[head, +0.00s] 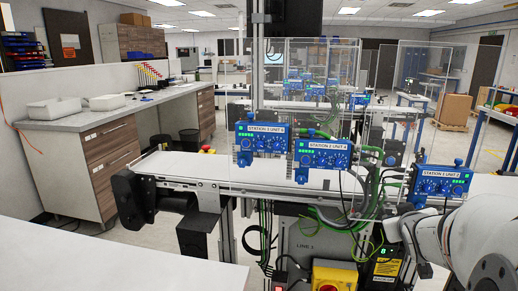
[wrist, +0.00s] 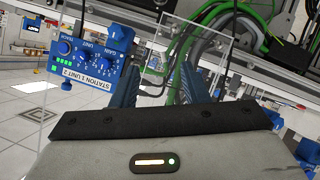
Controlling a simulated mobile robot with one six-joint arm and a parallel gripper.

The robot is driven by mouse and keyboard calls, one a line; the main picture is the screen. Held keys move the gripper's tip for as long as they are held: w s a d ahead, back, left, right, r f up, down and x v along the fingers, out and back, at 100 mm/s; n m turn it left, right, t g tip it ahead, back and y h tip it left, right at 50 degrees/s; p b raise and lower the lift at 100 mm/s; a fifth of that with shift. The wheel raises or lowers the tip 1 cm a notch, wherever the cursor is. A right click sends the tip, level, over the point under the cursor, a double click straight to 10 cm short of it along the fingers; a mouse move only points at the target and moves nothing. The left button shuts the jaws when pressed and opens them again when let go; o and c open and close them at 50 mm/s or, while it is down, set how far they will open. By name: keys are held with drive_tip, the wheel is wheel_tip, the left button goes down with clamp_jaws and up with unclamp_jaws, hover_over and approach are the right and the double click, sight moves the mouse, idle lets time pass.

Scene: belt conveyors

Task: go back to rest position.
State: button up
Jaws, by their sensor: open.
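My gripper (wrist: 156,84) shows in the wrist view with its two dark ribbed fingers apart, and I see nothing held between them. A blue control box labelled "STATION 1 UNIT 2" (wrist: 88,62) is just left of the fingers, tilted in the picture; I cannot tell whether they touch. In the head view my white arm (head: 482,240) enters at the lower right, close to a similar blue box (head: 442,181). My fingertips cannot be made out clearly in the head view.
Two more blue boxes, left (head: 262,139) and middle (head: 323,154), stand above the white conveyor belt (head: 235,172). Green cables (wrist: 190,82) hang behind the fingers. A yellow switch box (head: 334,277) is below the belt.

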drive_tip(key=s+a+f+g+y+p, duration=0.1)
drive_tip(key=s+a+g, duration=0.3)
drive_tip(key=s+a, duration=0.5)
drive_tip(key=s+a+f+g+y+p, duration=0.2)
drive_tip(key=s+a+g+y+p, duration=0.1)
drive_tip(key=s+a, duration=0.7)
drive_tip(key=a+g+y, duration=0.1)
drive_tip(key=a+g, duration=0.1)
drive_tip(key=a, duration=0.1)
drive_tip(key=shift+s+a+f, duration=0.15)
drive_tip(key=shift+s+a, duration=0.1)
drive_tip(key=shift+a, duration=0.15)
